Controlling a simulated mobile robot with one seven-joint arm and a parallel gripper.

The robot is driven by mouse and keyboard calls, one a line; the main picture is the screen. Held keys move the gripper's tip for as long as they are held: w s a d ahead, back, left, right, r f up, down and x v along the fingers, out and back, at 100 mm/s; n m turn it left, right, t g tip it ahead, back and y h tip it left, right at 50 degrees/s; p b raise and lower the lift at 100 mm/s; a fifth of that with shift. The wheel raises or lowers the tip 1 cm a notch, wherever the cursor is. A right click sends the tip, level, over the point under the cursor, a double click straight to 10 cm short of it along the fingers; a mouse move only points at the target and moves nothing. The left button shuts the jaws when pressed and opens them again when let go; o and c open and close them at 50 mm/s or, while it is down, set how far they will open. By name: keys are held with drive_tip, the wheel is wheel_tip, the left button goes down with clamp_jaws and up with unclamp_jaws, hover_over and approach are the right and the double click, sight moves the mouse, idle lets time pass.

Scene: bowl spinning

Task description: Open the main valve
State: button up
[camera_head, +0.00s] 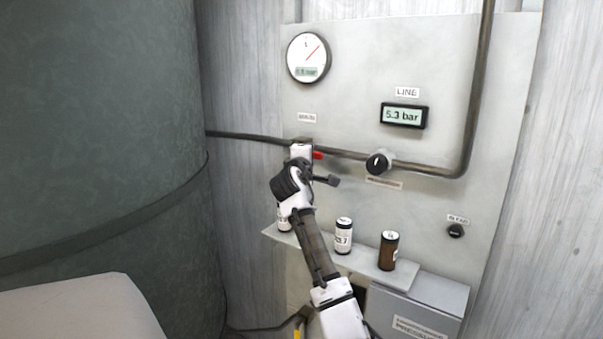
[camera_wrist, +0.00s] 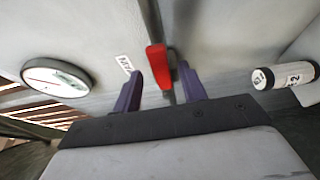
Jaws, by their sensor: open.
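The main valve's red handle (camera_head: 317,155) shows on the pipe, just right of my gripper in the head view. In the wrist view the red handle (camera_wrist: 158,68) stands between my two purple fingers, nearer the right one. My gripper (camera_wrist: 165,90) is open. In the head view my gripper (camera_head: 302,150) is in front of the valve and hides most of its body. I cannot tell whether a finger touches the handle. A small label (camera_head: 307,117) is on the panel above the valve; its text is too small to read.
A round gauge (camera_head: 308,58) and a display (camera_head: 403,115) reading 5.3 bar, labelled LINE, are on the panel. A black knob (camera_head: 377,163) sits right of the valve. Several bottles, including a brown one (camera_head: 388,251), stand on a shelf (camera_head: 359,269) below. A large green tank (camera_head: 100,110) is left.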

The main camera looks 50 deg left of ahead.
drive_tip(key=b+v, duration=0.3)
drive_tip(key=v, duration=0.7)
drive_tip(key=shift+s+d+b, duration=0.2)
drive_tip(key=shift+s+b, duration=0.05)
drive_tip(key=shift+b, duration=0.15)
